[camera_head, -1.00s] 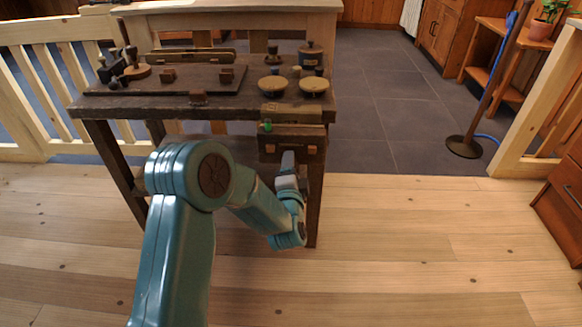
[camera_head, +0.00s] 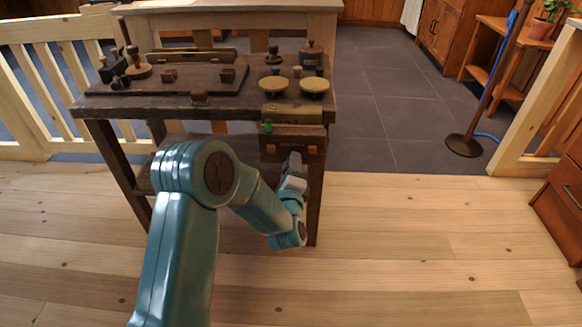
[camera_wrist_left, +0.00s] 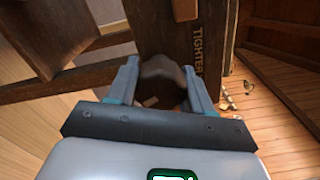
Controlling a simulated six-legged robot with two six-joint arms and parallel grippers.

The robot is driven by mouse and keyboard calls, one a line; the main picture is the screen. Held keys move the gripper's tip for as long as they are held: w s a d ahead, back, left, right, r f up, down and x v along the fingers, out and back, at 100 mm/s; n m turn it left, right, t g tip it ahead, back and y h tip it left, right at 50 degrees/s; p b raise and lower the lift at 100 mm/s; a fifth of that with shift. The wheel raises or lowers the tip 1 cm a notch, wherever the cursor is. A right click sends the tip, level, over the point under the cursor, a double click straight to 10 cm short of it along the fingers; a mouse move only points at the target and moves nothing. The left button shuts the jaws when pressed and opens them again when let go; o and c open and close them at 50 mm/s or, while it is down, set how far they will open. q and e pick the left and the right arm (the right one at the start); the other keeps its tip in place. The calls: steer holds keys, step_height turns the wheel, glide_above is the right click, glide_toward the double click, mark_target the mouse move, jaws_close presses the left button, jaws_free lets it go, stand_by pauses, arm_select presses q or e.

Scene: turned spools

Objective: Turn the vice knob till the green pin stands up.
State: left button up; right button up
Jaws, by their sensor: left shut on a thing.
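The dark wooden vice (camera_head: 292,146) is on the front right of the workbench. The small green pin (camera_head: 267,127) is at the left end of its upper part; it is too small to tell its exact tilt. My left gripper (camera_head: 294,160) reaches up to the vice's front face from below. In the left wrist view, my left gripper (camera_wrist_left: 160,80) has its two fingers on either side of the dark rounded vice knob (camera_wrist_left: 163,72) and is shut on it. The knob is hidden behind the gripper in the head view. My right gripper is not in view.
The workbench (camera_head: 130,104) holds two round tan-topped pieces (camera_head: 314,86), a dark board (camera_head: 200,79) and other tools. The word "TIGHTEN", partly cut off, shows on the wood beside the knob. The floor (camera_head: 400,240) right of my arm is clear.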

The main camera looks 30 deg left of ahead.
arm_select(q)
steer(key=shift+d+f, duration=0.3)
steer(key=shift+d, duration=0.05)
steer(key=o, duration=1)
steer(key=shift+r, duration=0.1)
steer(key=shift+a, duration=0.2)
steer(key=shift+r, duration=0.1)
